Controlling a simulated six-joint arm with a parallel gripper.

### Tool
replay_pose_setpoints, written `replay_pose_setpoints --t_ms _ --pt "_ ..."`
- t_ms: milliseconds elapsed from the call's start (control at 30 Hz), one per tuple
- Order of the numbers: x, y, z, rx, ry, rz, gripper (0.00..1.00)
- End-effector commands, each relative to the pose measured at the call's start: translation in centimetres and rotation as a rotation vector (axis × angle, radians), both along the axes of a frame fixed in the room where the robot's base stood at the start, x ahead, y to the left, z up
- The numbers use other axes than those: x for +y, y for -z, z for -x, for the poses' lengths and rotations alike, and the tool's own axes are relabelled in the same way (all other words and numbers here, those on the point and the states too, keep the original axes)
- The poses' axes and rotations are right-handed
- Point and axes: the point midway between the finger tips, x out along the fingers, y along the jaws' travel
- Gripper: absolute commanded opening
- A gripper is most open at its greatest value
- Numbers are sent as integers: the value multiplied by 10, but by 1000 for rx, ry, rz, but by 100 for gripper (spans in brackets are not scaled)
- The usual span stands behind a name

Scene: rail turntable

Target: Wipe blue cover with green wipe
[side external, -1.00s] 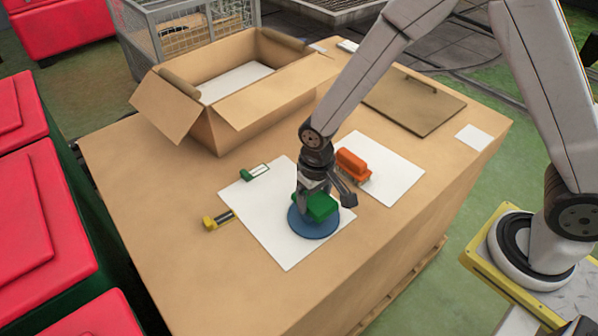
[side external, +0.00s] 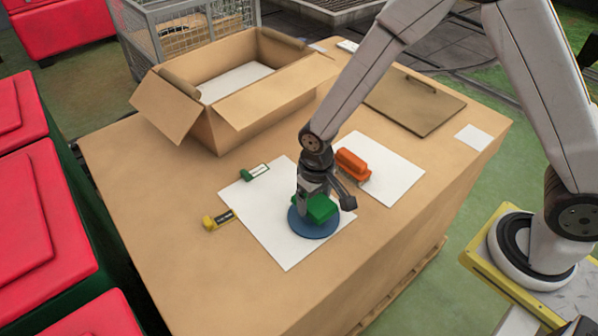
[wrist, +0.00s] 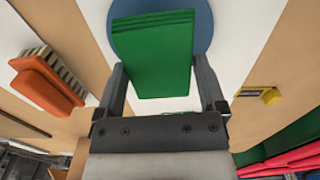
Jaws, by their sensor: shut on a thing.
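The blue cover (side external: 312,229) is a flat round disc on a white sheet (side external: 262,207) on the table. The green wipe (side external: 321,208) is a folded block over the disc. My gripper (side external: 316,200) is shut on the green wipe and holds it at the disc. In the wrist view the green wipe (wrist: 152,50) lies between my two fingers, and the blue cover (wrist: 203,22) shows beyond and around its far end. The wipe hides part of the disc. I cannot tell from these views how firmly the wipe presses on it.
An orange brush (side external: 352,164) rests on a second white sheet (side external: 395,172) to the right. A green-and-white item (side external: 256,172) and a yellow-and-black item (side external: 219,220) lie left of the disc. An open cardboard box (side external: 270,105) and a brown board (side external: 425,112) stand behind. The front table area is clear.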

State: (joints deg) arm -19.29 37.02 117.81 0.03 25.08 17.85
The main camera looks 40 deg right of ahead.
Motion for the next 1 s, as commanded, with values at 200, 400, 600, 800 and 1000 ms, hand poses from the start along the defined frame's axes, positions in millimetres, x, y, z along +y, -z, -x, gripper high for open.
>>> replay_pose_setpoints --t_ms 200,400,600,800,1000 --pt "0 3 0 0 0 0 42" --pt "0 3 0 0 0 0 42" --pt "-7 3 0 1 1 0 42" --pt "-18 3 0 1 1 0 42" --pt "-25 3 -1 0 1 0 42"
